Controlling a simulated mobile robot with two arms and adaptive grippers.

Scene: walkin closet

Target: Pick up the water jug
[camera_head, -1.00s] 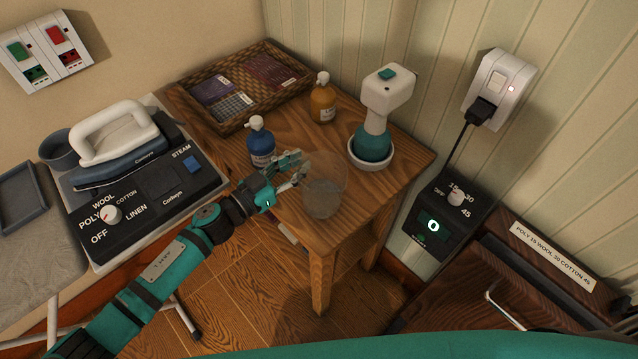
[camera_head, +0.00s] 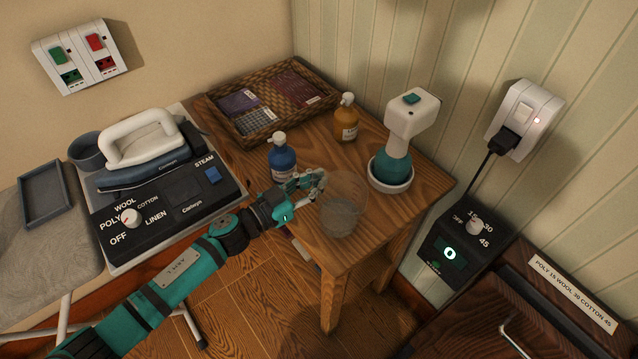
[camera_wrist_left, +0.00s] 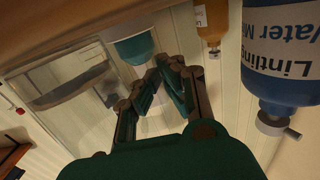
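The water jug (camera_head: 342,215) is a clear, see-through vessel with some water low in it, standing upright near the front corner of the wooden side table (camera_head: 385,218). Its clear wall also fills the left part of the left wrist view (camera_wrist_left: 70,88). My left gripper (camera_head: 318,181) is at the jug's left side, at upper-wall height. In the left wrist view its fingers (camera_wrist_left: 158,78) lean in close together beside the jug. I cannot tell whether part of the jug is between them. My right gripper is not in view.
A blue bottle (camera_head: 282,160) stands close behind the left gripper. An amber bottle (camera_head: 346,120), a white-and-teal steamer (camera_head: 398,140) in a round holder and a woven tray (camera_head: 225,128) share the table. An iron (camera_head: 148,150) sits on its station at left.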

